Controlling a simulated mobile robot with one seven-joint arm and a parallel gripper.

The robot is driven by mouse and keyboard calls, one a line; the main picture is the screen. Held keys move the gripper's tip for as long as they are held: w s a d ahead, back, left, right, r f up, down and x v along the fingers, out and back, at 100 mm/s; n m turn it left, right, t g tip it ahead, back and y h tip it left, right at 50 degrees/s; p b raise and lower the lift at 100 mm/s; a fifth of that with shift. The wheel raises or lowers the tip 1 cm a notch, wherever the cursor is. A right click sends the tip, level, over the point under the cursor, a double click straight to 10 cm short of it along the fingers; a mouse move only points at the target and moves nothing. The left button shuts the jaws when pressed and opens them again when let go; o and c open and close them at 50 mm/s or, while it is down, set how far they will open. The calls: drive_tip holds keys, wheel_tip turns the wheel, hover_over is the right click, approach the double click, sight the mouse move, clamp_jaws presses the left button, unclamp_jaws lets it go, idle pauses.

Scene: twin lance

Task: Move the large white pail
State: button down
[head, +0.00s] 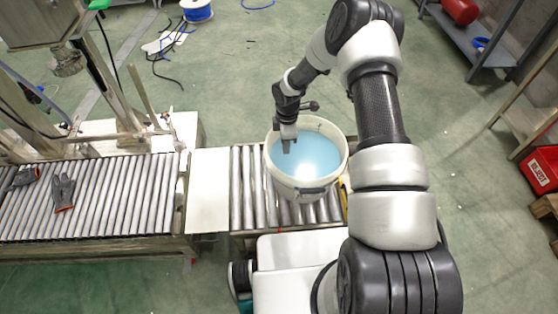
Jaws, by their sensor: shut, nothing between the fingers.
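The large white pail (325,188) stands upright on the right roller conveyor section. It is open at the top, with pale blue liquid inside and a dark handle grip on its near side. My gripper (286,150) is at the pail's far left rim and overlaps the opening in the picture. It is shut with nothing between its fingers. I cannot tell whether the fingertips touch the rim or the liquid.
A left roller conveyor (100,198) holds grey gloves (64,192). A pale plate (209,188) bridges the two conveyor sections. A cable spool (197,11) and loose cables lie on the floor behind. A red bin (542,168) and shelving stand right. Green floor beyond the pail is mostly clear.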

drive_tip(key=a+f+b, duration=0.2)
drive_tip(key=a+f, duration=0.2)
drive_tip(key=f, duration=0.5)
drive_tip(key=shift+f, duration=0.4)
